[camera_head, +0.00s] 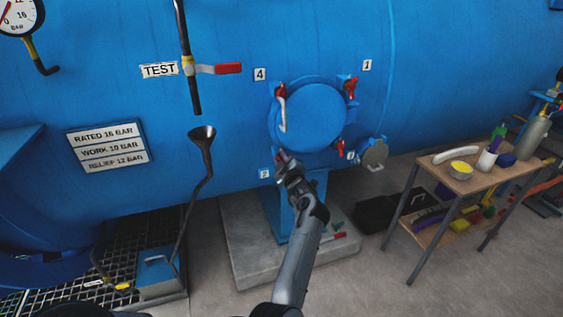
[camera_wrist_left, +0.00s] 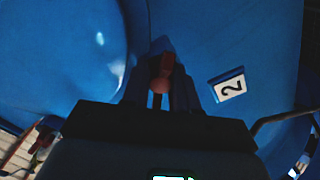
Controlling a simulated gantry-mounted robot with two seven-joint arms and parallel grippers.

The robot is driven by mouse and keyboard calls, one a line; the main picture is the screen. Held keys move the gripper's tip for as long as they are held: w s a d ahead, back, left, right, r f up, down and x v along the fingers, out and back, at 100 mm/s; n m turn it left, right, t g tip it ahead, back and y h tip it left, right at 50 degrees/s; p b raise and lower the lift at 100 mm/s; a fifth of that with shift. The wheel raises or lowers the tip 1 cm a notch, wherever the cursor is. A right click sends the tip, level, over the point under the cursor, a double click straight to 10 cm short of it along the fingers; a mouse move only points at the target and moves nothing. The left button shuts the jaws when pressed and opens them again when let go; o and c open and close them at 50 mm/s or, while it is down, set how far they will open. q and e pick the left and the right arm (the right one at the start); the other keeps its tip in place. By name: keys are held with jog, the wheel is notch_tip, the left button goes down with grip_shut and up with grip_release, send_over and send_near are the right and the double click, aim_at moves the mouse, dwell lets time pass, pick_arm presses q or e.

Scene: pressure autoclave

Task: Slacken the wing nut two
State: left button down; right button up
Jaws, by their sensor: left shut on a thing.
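The round blue hatch cover (camera_head: 310,118) sits on the blue vessel, with red wing nuts around its rim. Wing nut two (camera_wrist_left: 162,82) is red and sits between the fingers of my left gripper (camera_wrist_left: 160,90) in the left wrist view, beside the "2" label (camera_wrist_left: 229,85). In the head view my left gripper (camera_head: 286,165) is at the cover's lower left, by the "2" label (camera_head: 265,174), and mostly hides that nut. The left gripper is shut on wing nut two. Other red wing nuts show at upper left (camera_head: 281,91), upper right (camera_head: 351,86) and lower right (camera_head: 339,147). My right gripper is not in view.
A red-handled valve (camera_head: 228,68) on a pipe is at upper left, with a funnel (camera_head: 202,133) below it. A small wooden table (camera_head: 485,182) with containers stands at right. A round grey lid (camera_head: 375,153) is right of the hatch. A concrete plinth (camera_head: 250,245) lies below.

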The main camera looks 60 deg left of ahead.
pick_arm(q)
jog(key=n+b, duration=0.1)
jog(key=n, duration=0.1)
jog(key=n+b, duration=0.1)
jog(key=n, duration=0.1)
jog(key=shift+f+n, duration=0.2)
jog(key=shift+n, duration=0.1)
jog(key=n+b, duration=0.3)
jog(key=n, duration=0.2)
jog(key=shift+f+b, duration=0.1)
jog(key=shift+b, duration=0.25)
jog(key=n+b, duration=0.2)
jog(key=n, duration=0.1)
jog(key=n+b, duration=0.3)
jog(key=shift+f+n, duration=0.1)
jog(key=shift+n, duration=0.3)
jog(key=shift+n+b, duration=1.4)
jog(key=shift+n, duration=0.4)
jog(key=shift+r, duration=0.2)
jog(key=c, duration=1)
grip_release()
jog(key=shift+o, duration=0.2)
jog(key=shift+d, duration=0.1)
